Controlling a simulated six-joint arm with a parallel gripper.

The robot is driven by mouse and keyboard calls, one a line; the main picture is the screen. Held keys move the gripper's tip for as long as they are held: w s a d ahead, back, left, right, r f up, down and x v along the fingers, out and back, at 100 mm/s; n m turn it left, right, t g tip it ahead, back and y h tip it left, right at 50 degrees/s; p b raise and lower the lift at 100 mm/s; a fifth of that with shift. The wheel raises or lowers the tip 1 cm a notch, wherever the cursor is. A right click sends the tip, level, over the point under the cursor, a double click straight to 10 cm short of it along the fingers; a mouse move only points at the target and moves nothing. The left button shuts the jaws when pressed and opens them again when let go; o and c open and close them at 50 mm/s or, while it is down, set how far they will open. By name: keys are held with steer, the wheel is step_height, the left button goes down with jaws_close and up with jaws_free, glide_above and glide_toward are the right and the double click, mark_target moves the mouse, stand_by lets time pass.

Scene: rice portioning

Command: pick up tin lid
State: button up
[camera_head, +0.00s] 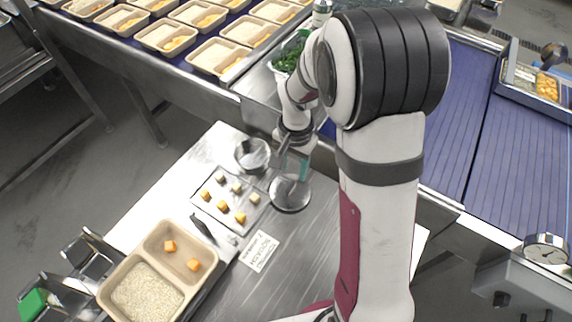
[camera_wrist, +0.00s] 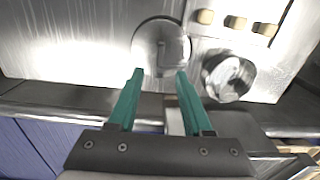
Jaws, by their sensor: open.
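The tin lid (camera_head: 290,195) is a round, flat metal disc lying on the steel table, to the right of the tray of cubes. In the wrist view the lid (camera_wrist: 150,34) lies just beyond my fingertips, with a raised shiny part near its middle. My gripper (camera_wrist: 160,73) is open and empty, its two teal fingers pointing toward the lid. In the head view my gripper (camera_head: 292,166) is above the lid's far side; its exact height is hard to tell. An open round tin (camera_head: 252,147) stands to the left and also shows in the wrist view (camera_wrist: 228,92).
A small tray (camera_head: 213,211) of several orange and pale cubes lies close by. A rice container (camera_head: 160,232) with orange cubes is at the front left, near a dark utensil (camera_head: 203,229) and a printed card (camera_head: 259,251). Conveyors (camera_head: 452,120) run behind the table.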

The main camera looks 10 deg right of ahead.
mark_target(290, 186)
steer(key=f, duration=0.7)
steer(key=shift+s+a, duration=0.15)
steer(key=shift+a, duration=0.15)
jaws_close()
